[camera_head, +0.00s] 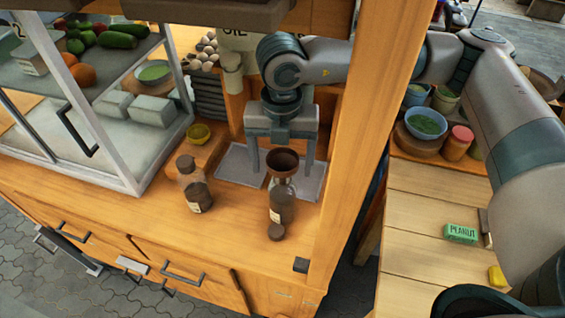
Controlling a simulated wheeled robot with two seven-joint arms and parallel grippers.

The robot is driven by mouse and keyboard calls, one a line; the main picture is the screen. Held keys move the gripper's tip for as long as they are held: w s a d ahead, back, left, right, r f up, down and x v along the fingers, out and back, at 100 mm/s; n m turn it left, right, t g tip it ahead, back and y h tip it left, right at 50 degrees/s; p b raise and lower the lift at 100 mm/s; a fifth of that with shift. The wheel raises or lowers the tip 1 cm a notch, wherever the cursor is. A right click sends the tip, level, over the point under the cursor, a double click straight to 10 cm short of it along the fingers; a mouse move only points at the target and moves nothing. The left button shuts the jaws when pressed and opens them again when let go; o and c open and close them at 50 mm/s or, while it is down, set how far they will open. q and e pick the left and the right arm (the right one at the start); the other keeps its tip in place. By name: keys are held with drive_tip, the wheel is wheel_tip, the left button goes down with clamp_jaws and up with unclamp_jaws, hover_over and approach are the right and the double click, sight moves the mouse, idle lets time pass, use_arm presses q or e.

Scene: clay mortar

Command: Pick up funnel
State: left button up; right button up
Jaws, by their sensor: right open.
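The brown funnel (283,162) sits upright at the top of a dark labelled bottle (282,205) on the wooden counter. Its round mouth faces up; its lower end is hard to make out. My right gripper (281,168) points down over it, open and empty, with one finger to the left of the funnel and one to the right. I cannot tell whether either finger touches it. My left gripper is not in view.
A second dark bottle (194,184) stands to the left. A round brown piece (276,231) lies in front of the funnel's bottle. Grey trays (240,167) lie behind. A wooden post (372,110) rises close on the right, and a glass-sided case (110,110) stands at left.

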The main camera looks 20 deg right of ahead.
drive_tip(key=shift+w+d+f+p, duration=0.1)
drive_tip(key=shift+f+p, duration=0.1)
drive_tip(key=shift+p, duration=0.15)
drive_tip(key=f+p, duration=0.1)
drive_tip(key=f, duration=0.2)
drive_tip(key=shift+w+d+p, duration=0.1)
drive_tip(key=shift+w+p, duration=0.1)
drive_tip(key=shift+p, duration=0.2)
drive_tip(key=shift+f, duration=0.65)
drive_tip(key=c, duration=1.1)
